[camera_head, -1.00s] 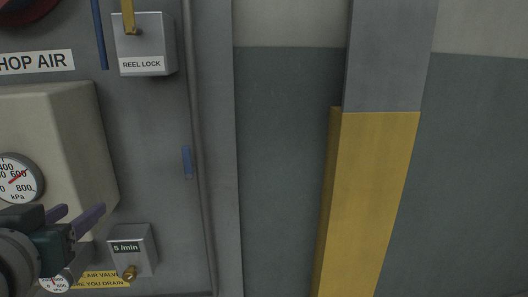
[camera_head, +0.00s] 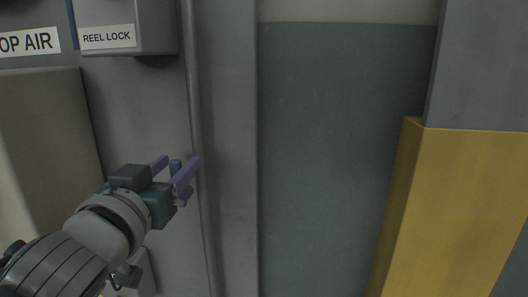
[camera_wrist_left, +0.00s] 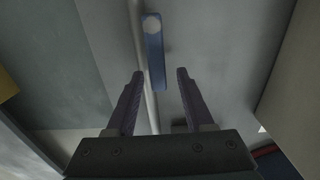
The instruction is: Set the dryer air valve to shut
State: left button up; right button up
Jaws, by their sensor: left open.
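A small blue lever handle (camera_head: 175,166) sits on the grey panel beside a thin vertical pipe. No label for it is readable, so I cannot confirm that it is the dryer air valve. In the left wrist view the blue lever (camera_wrist_left: 155,55) runs roughly along the pipe, with a pale round or hexagonal spot at its far end. My left gripper (camera_head: 180,163) is open at the lever. In the left wrist view the lever's near end lies between the open fingertips (camera_wrist_left: 160,74); I see no clear contact. My right gripper is out of view.
A grey box marked REEL LOCK (camera_head: 110,38) juts out above the gripper. A beige housing (camera_head: 45,145) stands at the left. The vertical pipe (camera_head: 195,110) runs close by the fingers. A yellow and grey post (camera_head: 455,210) stands at the right, with bare wall between.

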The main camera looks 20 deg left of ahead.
pick_arm(q)
jog(key=shift+w, duration=0.35)
jog(key=shift+s, duration=0.1)
jog(key=shift+f, duration=0.1)
jog(key=shift+c, duration=0.4)
grip_shut()
dwell(0.6)
